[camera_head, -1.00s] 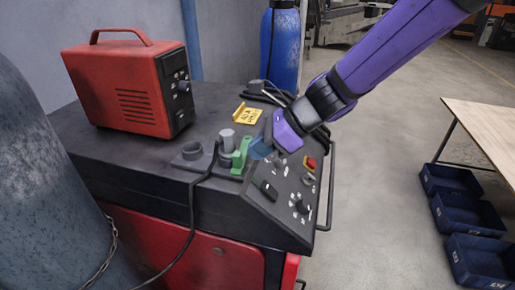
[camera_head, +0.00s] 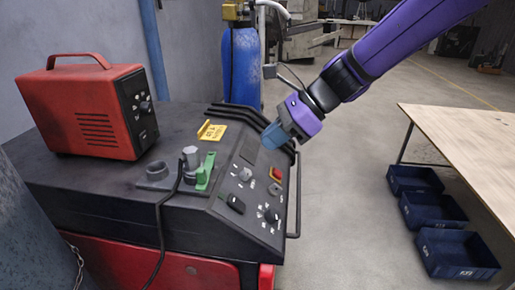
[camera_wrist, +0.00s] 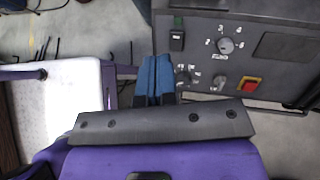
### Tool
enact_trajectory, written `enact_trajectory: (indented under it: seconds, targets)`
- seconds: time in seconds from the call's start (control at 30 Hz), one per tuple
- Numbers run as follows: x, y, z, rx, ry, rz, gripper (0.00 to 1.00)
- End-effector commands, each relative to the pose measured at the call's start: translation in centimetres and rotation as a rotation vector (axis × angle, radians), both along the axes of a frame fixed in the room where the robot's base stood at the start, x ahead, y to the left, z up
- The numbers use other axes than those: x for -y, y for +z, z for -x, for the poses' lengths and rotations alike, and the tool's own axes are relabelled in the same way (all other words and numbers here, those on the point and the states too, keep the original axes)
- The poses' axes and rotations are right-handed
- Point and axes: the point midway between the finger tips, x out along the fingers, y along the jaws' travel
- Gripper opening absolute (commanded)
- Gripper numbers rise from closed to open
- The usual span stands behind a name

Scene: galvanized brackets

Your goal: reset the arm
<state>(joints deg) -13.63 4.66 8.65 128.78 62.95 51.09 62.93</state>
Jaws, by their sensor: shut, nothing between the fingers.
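My gripper (camera_head: 275,135) is on the end of my purple arm, above the right edge of the machine's sloped control panel (camera_head: 230,221). Its blue fingers are shut with nothing between them. In the wrist view the shut blue fingers (camera_wrist: 154,80) point up the picture, beside the dark panel with its knobs and red-and-yellow switch (camera_wrist: 249,84). In the head view the fingers appear clear of the panel.
A red welder box (camera_head: 85,110), a yellow sign (camera_head: 211,131) and a green part (camera_head: 205,171) stand on the machine top. A blue cylinder (camera_head: 241,70) is behind. A wooden table (camera_head: 470,135) and blue bins (camera_head: 455,252) are at right, with open floor between.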

Motion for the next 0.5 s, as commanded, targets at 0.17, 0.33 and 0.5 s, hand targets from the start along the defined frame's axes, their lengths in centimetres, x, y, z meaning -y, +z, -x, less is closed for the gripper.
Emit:
enact_trajectory:
  seconds: [0.17,0.33,0.5]
  targets:
    - [0.49,0.46,-0.01,0.0,-0.001,0.0,0.0]
    - [0.49,0.46,-0.01,0.0,-0.001,0.0,0.0]
    - [0.73,0.6,0.1,0.013,0.007,0.005,0.0]
